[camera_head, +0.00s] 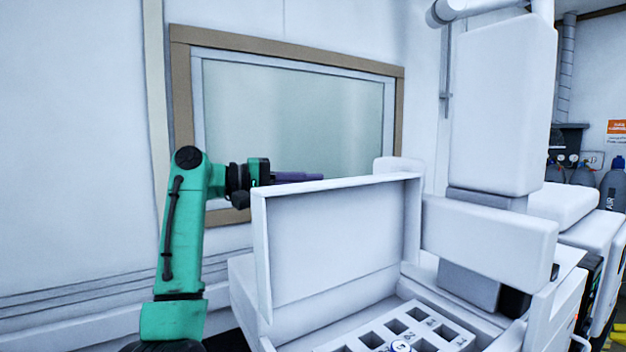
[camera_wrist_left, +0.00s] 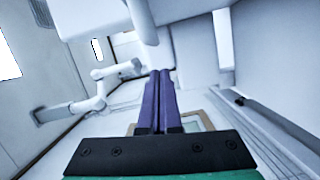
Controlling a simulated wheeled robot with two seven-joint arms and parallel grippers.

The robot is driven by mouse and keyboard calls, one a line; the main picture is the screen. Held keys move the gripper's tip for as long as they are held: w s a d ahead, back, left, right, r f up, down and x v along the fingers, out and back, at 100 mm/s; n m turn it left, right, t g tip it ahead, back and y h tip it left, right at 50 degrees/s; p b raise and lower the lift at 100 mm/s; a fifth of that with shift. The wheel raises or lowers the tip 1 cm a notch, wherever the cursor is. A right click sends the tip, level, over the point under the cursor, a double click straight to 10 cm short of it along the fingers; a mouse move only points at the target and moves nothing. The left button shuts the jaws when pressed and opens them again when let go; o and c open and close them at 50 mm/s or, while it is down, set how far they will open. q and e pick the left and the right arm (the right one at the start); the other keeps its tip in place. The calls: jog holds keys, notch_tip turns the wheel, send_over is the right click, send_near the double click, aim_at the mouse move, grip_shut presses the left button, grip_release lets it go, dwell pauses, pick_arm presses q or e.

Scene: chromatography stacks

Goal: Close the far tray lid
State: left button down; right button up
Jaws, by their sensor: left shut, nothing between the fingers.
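The white tray lid (camera_head: 335,240) stands open, close to upright, in the head view. Below it is the white tray (camera_head: 452,324), with rows of square wells and a vial (camera_head: 400,347) at the front. My left gripper (camera_head: 318,177) comes in from the left, its purple fingers level and just above the lid's top edge. They appear to be on the far side of the lid; I cannot tell whether they touch it. In the left wrist view the purple fingers (camera_wrist_left: 159,75) are shut together and empty. My right gripper is not in view.
A tall white instrument column (camera_head: 500,110) and a horizontal white block (camera_head: 488,238) stand close to the lid's right side. A framed window (camera_head: 295,115) is in the wall behind. Grey bottles (camera_head: 612,187) stand at the far right.

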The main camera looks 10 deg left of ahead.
pick_arm(q)
jog(key=shift+s+d, duration=0.3)
jog(key=shift+s, duration=0.25)
jog(key=shift+s+d, duration=0.25)
jog(key=shift+s, duration=0.25)
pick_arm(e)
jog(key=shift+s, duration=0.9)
